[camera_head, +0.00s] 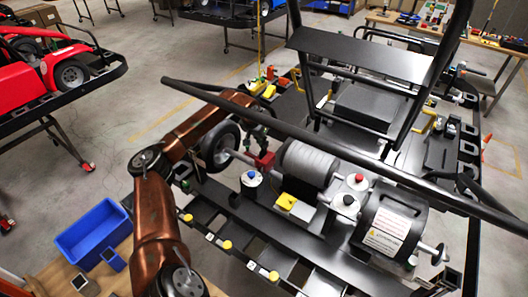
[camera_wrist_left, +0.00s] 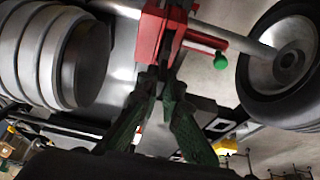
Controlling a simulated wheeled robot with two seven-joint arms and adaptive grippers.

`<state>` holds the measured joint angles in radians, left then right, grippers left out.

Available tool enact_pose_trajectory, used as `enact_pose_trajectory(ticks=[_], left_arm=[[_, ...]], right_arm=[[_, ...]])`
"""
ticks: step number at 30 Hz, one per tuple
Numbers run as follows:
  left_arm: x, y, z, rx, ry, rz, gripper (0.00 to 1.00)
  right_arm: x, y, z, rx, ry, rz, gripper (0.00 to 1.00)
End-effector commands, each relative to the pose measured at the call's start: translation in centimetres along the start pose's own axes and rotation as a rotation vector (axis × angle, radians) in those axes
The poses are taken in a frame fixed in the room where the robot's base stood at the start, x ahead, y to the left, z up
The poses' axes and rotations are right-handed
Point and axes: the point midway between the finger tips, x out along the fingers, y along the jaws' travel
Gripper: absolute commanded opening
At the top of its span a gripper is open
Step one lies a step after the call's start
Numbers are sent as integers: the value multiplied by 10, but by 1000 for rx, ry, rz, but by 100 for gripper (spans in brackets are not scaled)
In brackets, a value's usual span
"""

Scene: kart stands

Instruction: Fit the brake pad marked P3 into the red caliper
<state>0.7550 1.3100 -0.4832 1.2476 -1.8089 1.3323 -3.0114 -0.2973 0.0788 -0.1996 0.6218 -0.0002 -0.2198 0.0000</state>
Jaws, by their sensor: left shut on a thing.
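The red caliper (camera_head: 264,161) sits on the axle between a black-tyred wheel (camera_head: 222,146) and a grey ribbed cylinder (camera_head: 308,162). In the left wrist view the red caliper (camera_wrist_left: 182,28) is at the top centre, with a green knob (camera_wrist_left: 220,61) on its side. My left gripper (camera_head: 261,140) reaches down to the caliper. Its green fingers meet at the caliper's lower edge in the wrist view (camera_wrist_left: 158,78), shut on a small dark piece, probably the brake pad. The piece is mostly hidden, and no P3 mark is readable. My right gripper is not in view.
A black roll-bar tube (camera_head: 330,140) crosses close to my left forearm. A blue bin (camera_head: 93,232) is at lower left.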

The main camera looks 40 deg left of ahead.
Motion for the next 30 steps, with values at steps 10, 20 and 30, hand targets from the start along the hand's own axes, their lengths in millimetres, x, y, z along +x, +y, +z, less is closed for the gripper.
enact_pose_trajectory(ticks=[10, 20, 30], left_arm=[[34, -1, 15, -1, 0, -1, 0], [38, -1, 16, -1, 1, -2, 0], [39, 0, 17, 0, -1, -1, 23]], right_arm=[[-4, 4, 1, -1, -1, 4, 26], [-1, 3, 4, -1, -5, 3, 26], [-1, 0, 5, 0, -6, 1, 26]])
